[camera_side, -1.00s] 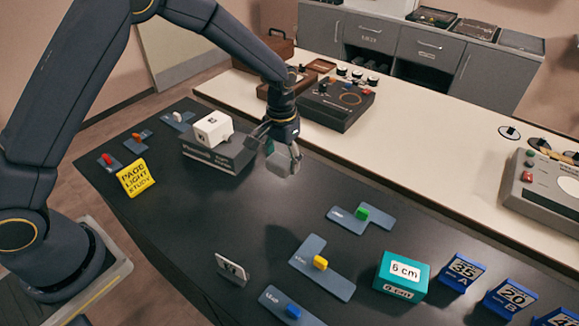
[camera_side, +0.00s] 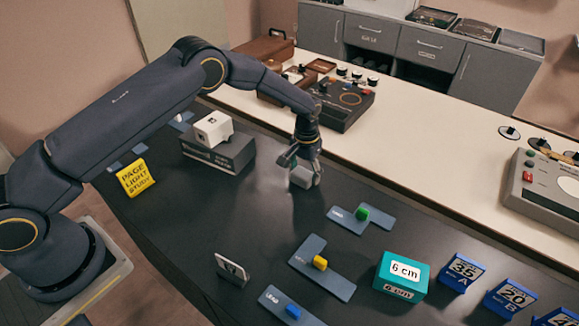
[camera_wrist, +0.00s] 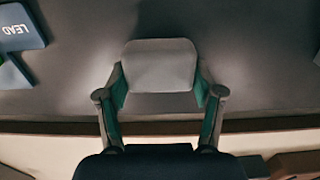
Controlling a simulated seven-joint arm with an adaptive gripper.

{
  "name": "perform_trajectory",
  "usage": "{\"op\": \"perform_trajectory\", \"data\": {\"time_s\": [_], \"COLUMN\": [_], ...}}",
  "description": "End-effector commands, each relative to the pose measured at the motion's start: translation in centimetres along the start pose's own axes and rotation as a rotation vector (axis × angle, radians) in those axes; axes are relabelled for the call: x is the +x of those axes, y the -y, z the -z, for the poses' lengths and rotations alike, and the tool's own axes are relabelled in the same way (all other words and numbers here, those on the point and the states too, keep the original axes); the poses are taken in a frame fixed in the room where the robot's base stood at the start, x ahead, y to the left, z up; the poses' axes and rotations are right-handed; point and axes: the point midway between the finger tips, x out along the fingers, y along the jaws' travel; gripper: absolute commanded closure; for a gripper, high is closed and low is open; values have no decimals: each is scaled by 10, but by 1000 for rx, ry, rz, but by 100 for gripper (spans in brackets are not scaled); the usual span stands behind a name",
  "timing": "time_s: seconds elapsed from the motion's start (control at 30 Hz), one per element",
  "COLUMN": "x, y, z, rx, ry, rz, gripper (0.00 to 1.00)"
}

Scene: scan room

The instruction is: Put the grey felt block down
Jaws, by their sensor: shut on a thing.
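The grey felt block (camera_side: 302,177) is a small light-grey block with rounded edges. My gripper (camera_side: 305,172) is shut on it, low over the dark table (camera_side: 230,215). In the wrist view the block (camera_wrist: 158,65) sits between the two fingers of my gripper (camera_wrist: 160,88), one on each side. I cannot tell for sure whether its underside touches the table.
A grey box with a white cube (camera_side: 213,128) on it stands to the left. A slate plate with a green piece (camera_side: 362,214) lies to the right, and one with a yellow piece (camera_side: 320,263) lies nearer. The table around the block is clear. A cream bench (camera_side: 420,140) runs behind.

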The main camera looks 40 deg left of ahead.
Motion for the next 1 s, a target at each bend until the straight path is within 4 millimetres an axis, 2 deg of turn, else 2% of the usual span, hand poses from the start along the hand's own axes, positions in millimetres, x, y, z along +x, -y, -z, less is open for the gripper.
{"op": "perform_trajectory", "data": {"time_s": [0.17,0.2,0.4,0.77,0.87,1.0], "x": [3,3,3,0,-10,-38], "y": [0,0,0,0,0,0], "z": [0,0,0,0,0,1], "rx": [0,0,0,0,0,0], "ry": [1,1,1,0,-1,-3], "rz": [0,0,0,0,0,-1], "gripper": [63,30,9,8,8,8]}}
